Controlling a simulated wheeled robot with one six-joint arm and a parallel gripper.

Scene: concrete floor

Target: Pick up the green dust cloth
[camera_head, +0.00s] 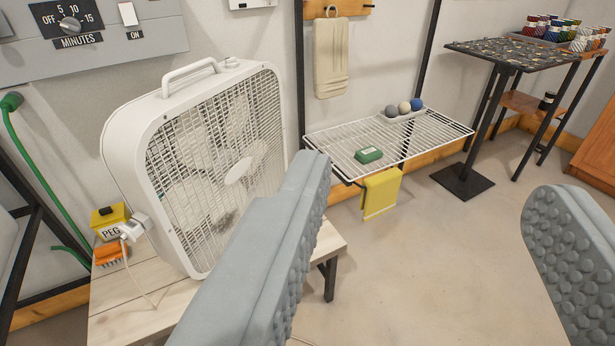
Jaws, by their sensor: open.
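A small green item (369,155) lies on the white wire rack (437,133) against the wall. It looks like a compact block with a paler patch on top, and I cannot tell for sure that it is the green dust cloth. No other green cloth shows. My gripper (432,182) is open and empty, its two grey studded fingers wide apart in the foreground. The rack and green item are well beyond the fingertips, seen up and left of the middle of the gap. The left finger hides part of the fan and bench.
A yellow cloth (381,193) hangs off the rack's front edge. A white box fan (215,160) stands on a wooden bench (112,294) at left. A dark table (520,54) stands right. Floor (440,270) ahead is clear.

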